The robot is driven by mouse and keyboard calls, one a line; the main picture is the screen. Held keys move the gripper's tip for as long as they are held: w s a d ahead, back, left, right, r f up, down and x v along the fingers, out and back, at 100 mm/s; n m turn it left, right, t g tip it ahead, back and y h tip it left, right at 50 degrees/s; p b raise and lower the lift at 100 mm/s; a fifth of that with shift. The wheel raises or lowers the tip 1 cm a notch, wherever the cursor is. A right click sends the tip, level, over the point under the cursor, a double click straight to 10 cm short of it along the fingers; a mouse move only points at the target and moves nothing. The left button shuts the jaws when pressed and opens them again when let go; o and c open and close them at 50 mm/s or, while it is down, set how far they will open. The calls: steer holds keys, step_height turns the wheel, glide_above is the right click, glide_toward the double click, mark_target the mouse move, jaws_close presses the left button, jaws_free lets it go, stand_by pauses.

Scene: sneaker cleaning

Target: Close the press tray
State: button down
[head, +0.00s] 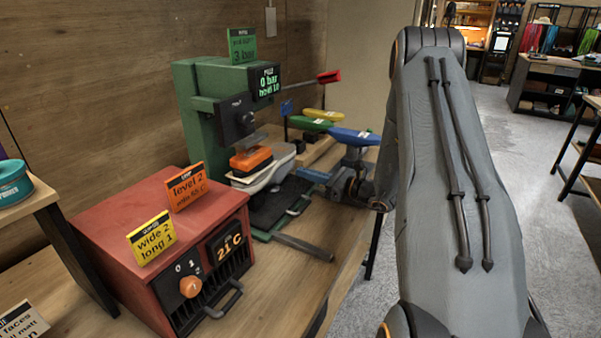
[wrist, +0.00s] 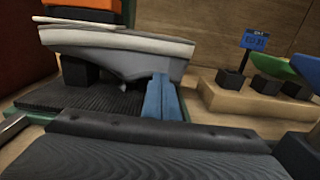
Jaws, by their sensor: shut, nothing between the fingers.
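The green press (head: 205,90) stands against the wall, its display reading 0 bar. Its black ribbed tray (head: 270,215) sticks out in front of it, with a grey bar (head: 303,248) at its front. A grey-white shoe (head: 268,178) is over the tray, with an orange block (head: 250,158) on top. The shoe also shows in the wrist view (wrist: 110,50), raised on dark supports above the tray (wrist: 60,97). My gripper (head: 312,175) is right of the shoe, its blue fingers (wrist: 160,97) shut and empty, near the tray's edge. Whether they touch the shoe or tray I cannot tell.
A red heater box (head: 160,235) with a 21°C display and a handle stands in front of the press. Right of the tray, a wooden block (wrist: 250,105) carries coloured shoe forms, including a green one (head: 310,124). The bench front is narrow.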

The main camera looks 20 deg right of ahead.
steer(key=b+v, duration=0.2)
steer(key=v, duration=0.8)
steer(key=shift+s+f+b, duration=0.1)
steer(key=shift+b, duration=0.3)
